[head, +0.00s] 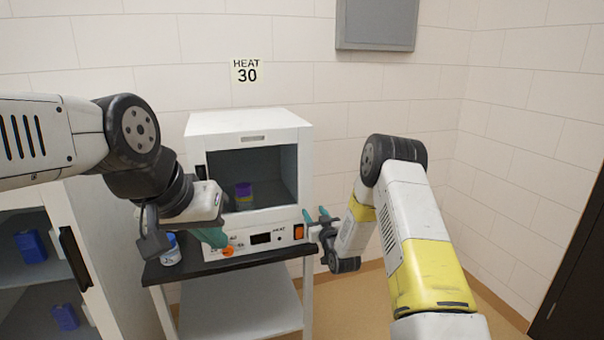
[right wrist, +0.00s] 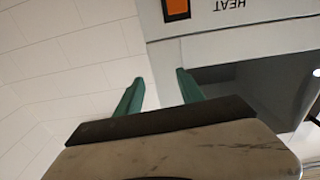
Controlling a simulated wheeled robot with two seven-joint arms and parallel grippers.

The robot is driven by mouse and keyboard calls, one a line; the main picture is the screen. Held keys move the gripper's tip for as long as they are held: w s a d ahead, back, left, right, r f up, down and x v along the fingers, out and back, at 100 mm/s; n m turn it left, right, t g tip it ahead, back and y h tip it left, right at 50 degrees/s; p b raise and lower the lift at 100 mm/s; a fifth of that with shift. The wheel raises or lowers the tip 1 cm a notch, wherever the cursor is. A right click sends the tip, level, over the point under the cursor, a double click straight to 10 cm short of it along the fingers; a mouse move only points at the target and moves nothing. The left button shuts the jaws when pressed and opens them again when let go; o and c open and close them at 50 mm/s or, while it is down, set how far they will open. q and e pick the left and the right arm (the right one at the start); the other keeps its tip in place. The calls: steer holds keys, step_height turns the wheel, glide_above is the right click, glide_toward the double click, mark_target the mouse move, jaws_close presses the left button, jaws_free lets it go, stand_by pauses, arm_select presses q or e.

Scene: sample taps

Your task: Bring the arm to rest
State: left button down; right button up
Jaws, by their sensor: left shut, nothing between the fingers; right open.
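My right arm (head: 425,240) reaches forward. Its gripper (head: 318,214) is open and empty beside the right front corner of the white heating cabinet (head: 250,123). In the right wrist view its two green fingers (right wrist: 160,92) stand apart with nothing between them, close to the cabinet front. My left gripper (head: 222,245) is shut and empty in front of the cabinet's lower left front, near an orange knob (head: 228,251). Whether its fingertips touch the panel I cannot tell.
A dark-topped stand (head: 185,270) carries the cabinet. A white and blue jar (head: 170,256) stands on it at left, close to my left gripper. An orange switch (head: 299,231) is on the panel's right. An open shelf cabinet (head: 95,240) holds blue containers at far left.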

steer(key=s+d+r+g+h, duration=0.1)
steer(key=s+d+r+g, duration=0.1)
steer(key=r, duration=0.5)
steer(key=s+d+r+g+h, duration=0.1)
steer(key=d+r, duration=0.1)
steer(key=r, duration=0.5)
steer(key=s+d+r+m+g+h, duration=0.1)
steer(key=s+d+r+m+g, duration=0.15)
steer(key=s+r, duration=0.5)
steer(key=s+d+g, duration=0.1)
steer(key=s+g, duration=0.2)
steer(key=s, duration=1.4)
steer(key=s+d+r+g, duration=0.1)
steer(key=s+d+g, duration=0.1)
steer(key=s, duration=1.6)
steer(key=shift+s+m+g, duration=0.25)
steer(key=shift+m+g, duration=0.2)
steer(key=shift+d+r, duration=0.1)
